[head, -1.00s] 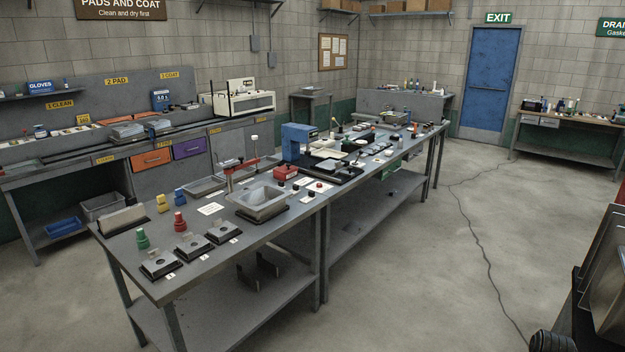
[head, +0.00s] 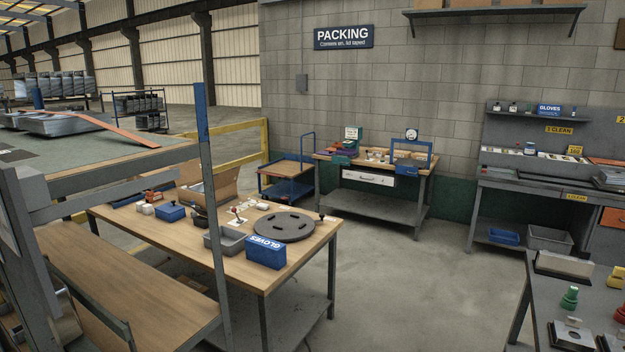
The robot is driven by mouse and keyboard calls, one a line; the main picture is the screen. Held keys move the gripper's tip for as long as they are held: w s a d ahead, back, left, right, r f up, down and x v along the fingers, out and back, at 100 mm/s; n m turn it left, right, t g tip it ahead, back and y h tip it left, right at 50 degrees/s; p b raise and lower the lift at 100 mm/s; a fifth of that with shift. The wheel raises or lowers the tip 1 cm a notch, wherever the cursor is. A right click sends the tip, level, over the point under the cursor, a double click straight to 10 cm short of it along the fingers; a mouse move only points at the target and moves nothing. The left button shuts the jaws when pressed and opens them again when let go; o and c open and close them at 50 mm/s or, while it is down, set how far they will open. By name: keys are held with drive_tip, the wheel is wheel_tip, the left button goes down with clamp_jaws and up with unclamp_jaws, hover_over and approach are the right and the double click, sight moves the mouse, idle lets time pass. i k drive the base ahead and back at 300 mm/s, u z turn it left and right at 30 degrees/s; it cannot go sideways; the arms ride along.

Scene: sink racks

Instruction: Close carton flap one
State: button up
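An open cardboard carton (head: 207,184) stands at the far left part of a wooden-topped packing table (head: 305,257). One of its flaps stands up and outward at the left. The carton is small in the head view and partly cut off by a grey post with a blue top, so I cannot tell which flap is flap one. My gripper is not in view.
On the packing table are a blue gloves box (head: 265,252), a grey tray (head: 225,240), a dark round plate (head: 284,227) and a blue box (head: 171,212). A grey post (head: 215,220) stands in front. Concrete floor (head: 400,285) is clear to the right.

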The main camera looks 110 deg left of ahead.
sight(223, 178)
drive_tip(key=u, duration=3.1)
drive_tip(key=i, duration=4.65)
drive_tip(key=u, duration=1.5)
